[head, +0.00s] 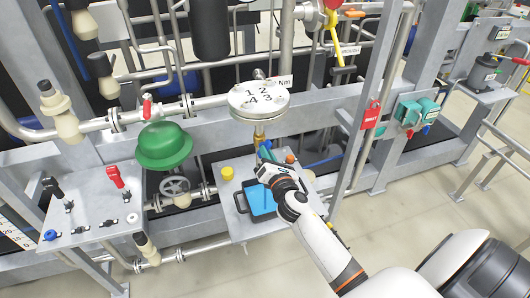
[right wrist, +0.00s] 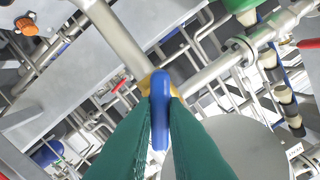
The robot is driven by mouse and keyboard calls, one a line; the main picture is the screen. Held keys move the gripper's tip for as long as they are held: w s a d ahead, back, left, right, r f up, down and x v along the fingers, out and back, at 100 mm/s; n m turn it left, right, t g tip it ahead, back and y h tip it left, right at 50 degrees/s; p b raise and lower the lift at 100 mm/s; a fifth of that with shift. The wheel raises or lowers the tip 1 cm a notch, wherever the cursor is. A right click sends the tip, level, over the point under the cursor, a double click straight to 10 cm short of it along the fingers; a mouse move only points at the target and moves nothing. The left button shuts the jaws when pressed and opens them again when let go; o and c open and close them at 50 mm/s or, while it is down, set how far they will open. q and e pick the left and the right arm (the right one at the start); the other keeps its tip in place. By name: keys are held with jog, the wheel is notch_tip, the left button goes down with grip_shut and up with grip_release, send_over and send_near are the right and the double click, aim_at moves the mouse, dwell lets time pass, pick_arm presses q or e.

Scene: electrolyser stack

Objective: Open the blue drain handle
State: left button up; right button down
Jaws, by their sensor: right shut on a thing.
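The blue drain handle (right wrist: 160,112) stands between the two green fingertips of my right gripper (right wrist: 161,125) in the right wrist view. The fingers are shut on it, one on each side. A brass valve body (right wrist: 147,82) shows just behind the handle, on a grey pipe. In the head view my right gripper (head: 265,154) is just below the brass valve (head: 259,134), under the round numbered plate (head: 258,98). The handle is mostly hidden by the gripper there. My left gripper is not in view.
A blue tray (head: 259,214) sits on a grey shelf below my right gripper, with a yellow cap (head: 227,173) to its left. A green hard hat (head: 164,147) is left of the valve. A frame post (head: 378,75) stands to the right.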

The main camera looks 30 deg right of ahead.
jog(key=shift+n+p, duration=0.65)
jog(key=shift+n, duration=1.65)
jog(key=n+p, duration=0.1)
jog(key=n, duration=0.1)
jog(key=shift+n, duration=0.4)
jog(key=c, duration=1.3)
grip_release()
jog(key=shift+s, duration=0.1)
